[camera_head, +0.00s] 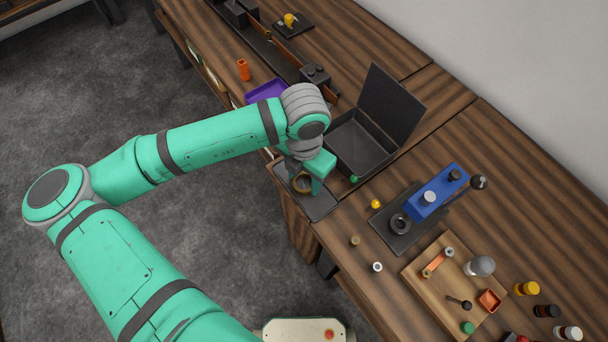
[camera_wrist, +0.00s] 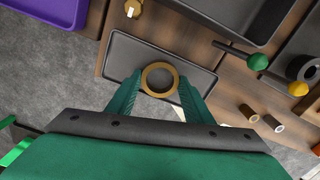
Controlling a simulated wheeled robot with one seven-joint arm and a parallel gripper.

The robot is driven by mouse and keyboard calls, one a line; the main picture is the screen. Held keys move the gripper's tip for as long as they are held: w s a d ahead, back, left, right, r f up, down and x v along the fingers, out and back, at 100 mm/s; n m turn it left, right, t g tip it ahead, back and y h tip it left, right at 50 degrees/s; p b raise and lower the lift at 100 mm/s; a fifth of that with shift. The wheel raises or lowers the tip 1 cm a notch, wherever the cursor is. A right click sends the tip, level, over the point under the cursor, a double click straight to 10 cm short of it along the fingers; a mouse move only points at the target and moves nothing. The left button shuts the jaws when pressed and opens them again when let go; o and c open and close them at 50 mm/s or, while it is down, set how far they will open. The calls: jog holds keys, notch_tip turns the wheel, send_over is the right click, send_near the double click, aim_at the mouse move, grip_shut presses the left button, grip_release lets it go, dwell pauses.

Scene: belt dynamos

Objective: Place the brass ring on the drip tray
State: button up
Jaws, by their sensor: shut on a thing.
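The brass ring (camera_wrist: 173,70) is held between the two fingers of my gripper (camera_wrist: 160,88) in the wrist view. The gripper is shut on it, with a finger on each side. In the head view the ring (camera_head: 302,189) shows under my gripper (camera_head: 305,180), over the grey drip tray (camera_head: 318,208). The drip tray (camera_wrist: 126,50) lies flat at the table's edge and shows behind the ring in the wrist view. I cannot tell whether the ring touches the tray or is a little above it.
An open black box (camera_head: 378,128) with a raised lid stands just behind the tray. A green-knobbed lever (camera_wrist: 257,61) juts beside the tray. A blue press (camera_head: 437,192) and a wooden board (camera_head: 422,278) with small parts lie to the right. A purple tray (camera_head: 266,91) is at the left.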

jog(key=shift+f, duration=0.15)
jog(key=shift+w, duration=0.1)
jog(key=o, duration=1.1)
jog(key=shift+d+f, duration=0.1)
jog(key=shift+f, duration=0.05)
jog(key=shift+o, duration=0.2)
notch_tip(320, 180, up, 12)
jog(key=shift+r, duration=0.2)
